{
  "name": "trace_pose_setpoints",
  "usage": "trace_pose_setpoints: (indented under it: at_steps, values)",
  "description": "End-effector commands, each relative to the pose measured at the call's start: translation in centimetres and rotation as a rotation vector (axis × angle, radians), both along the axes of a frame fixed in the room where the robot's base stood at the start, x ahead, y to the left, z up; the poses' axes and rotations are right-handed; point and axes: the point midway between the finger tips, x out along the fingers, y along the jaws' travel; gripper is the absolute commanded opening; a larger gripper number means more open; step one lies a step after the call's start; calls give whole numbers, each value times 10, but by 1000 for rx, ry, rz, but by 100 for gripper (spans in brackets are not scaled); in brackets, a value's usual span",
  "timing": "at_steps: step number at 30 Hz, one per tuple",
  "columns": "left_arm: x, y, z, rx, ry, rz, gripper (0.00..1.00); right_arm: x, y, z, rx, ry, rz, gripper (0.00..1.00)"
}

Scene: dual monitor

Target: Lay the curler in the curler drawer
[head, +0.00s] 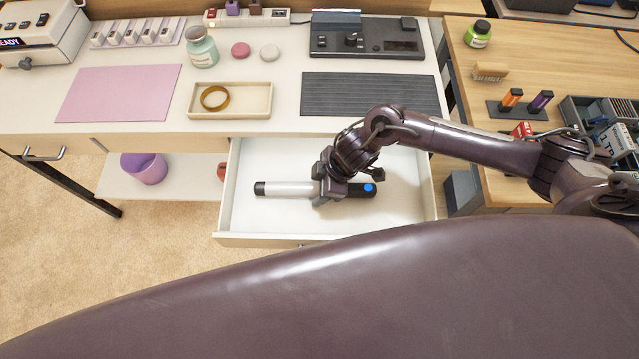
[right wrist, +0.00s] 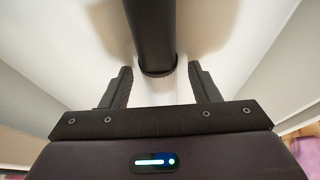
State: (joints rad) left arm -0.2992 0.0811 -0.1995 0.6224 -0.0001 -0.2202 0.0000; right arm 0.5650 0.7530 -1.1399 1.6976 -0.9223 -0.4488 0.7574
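The curler (head: 289,188) has a silver barrel, a black tip at the left and a black handle with a blue end at the right. It lies crosswise inside the open drawer (head: 262,239), apparently on the white floor. My right gripper (head: 328,192) is over its middle, hiding part of it. In the right wrist view my right gripper (right wrist: 163,88) has its fingers apart, with a gap on each side of the curler. The black handle (right wrist: 152,35) runs up from between them there. My left gripper is not in view.
The white desk above the drawer holds a tray (head: 230,113) with a brown ring, a dark ribbed mat (head: 370,94) and a pink mat (head: 118,92). A wooden desk (head: 470,60) stands at the right. The drawer has free floor around the curler.

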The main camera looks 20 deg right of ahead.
Motion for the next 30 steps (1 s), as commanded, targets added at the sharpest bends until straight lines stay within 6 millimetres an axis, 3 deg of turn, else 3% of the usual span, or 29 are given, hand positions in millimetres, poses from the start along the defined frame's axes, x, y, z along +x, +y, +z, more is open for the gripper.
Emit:
trace_pose_setpoints:
  at_steps: [10,24,30]
  values:
    - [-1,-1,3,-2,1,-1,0,0,-3,10,0,-2,1,55]
    - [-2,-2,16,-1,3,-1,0,-10,-36,95,0,-2,0,55]
    - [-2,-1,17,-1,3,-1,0,-13,-43,111,0,0,0,55]
